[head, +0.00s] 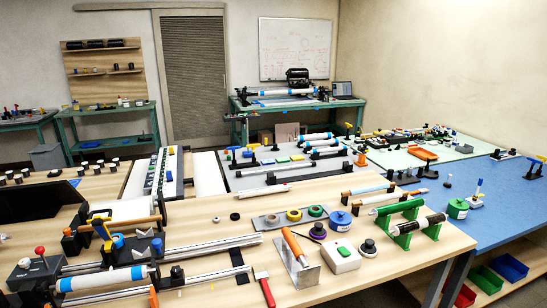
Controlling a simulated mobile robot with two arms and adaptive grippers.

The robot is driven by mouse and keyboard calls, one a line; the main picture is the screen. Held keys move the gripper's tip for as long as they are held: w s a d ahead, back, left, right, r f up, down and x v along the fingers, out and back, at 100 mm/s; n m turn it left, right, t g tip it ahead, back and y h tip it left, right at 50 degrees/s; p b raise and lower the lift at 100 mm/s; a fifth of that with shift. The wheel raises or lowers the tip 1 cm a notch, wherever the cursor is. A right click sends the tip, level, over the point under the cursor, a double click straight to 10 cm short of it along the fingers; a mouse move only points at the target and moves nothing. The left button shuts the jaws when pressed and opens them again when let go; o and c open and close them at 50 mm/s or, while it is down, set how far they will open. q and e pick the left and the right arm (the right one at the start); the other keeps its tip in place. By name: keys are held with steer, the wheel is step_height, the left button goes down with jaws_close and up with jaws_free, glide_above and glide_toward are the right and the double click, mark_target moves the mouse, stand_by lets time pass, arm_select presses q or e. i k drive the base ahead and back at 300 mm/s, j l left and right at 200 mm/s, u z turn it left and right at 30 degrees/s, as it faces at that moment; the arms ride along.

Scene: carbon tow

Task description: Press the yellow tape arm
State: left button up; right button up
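A yellow lever-like piece (101,229) stands at the left of the near wooden table, by a blue ring (117,240) and a black-ended wooden bar. Smaller yellow pieces show on the blue table at the far right (541,158) and near the back of the pale green table (348,126). I cannot tell for certain which of these is the tape arm. Neither of my grippers is in view, and nothing touches any yellow piece.
The near wooden table (330,292) holds metal rails (205,245), a white-and-blue roll (105,279), a red-handled tool (264,289), a trowel-like tool (299,262), tape rolls (294,215) and green stands (405,232). The blue table (513,205) has free room.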

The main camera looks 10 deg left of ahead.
mark_target(97, 221)
steer(key=k+l+u, duration=0.15)
steer(key=u, duration=1.4)
